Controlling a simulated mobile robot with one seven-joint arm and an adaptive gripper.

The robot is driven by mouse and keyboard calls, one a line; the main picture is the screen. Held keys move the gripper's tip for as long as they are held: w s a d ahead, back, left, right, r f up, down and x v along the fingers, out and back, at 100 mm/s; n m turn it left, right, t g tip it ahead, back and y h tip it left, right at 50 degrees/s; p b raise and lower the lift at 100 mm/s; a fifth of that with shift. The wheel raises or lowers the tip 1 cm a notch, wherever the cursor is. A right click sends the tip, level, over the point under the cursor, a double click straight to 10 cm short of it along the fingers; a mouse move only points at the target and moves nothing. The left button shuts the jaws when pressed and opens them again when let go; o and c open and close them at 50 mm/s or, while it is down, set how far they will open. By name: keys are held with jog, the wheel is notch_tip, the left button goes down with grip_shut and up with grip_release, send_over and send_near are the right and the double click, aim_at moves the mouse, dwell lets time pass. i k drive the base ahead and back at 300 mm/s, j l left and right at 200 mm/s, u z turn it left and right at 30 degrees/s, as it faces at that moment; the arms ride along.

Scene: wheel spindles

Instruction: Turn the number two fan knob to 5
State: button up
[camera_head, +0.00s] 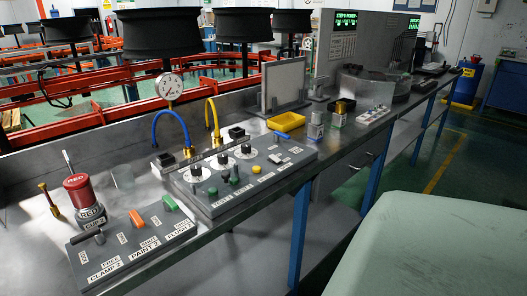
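A grey control panel (256,187) lies on the metal bench in the middle of the view. It carries a row of three black knobs on round white dials: the left knob (196,171), the middle knob (222,160) and the right knob (246,150). Their numbers and pointer settings are too small to read, so I cannot tell from a label which one is the number two fan knob. Nothing touches these knobs. My gripper is not in view.
A second panel (136,239) with levers and a red-capped device (80,190) stand at the left front. Blue (172,120) and yellow (213,112) hoses and a gauge (169,87) rise behind the dials. A yellow tray (287,122) sits to the right.

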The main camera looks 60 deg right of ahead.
aim_at(245, 147)
jog(key=z, duration=1.45)
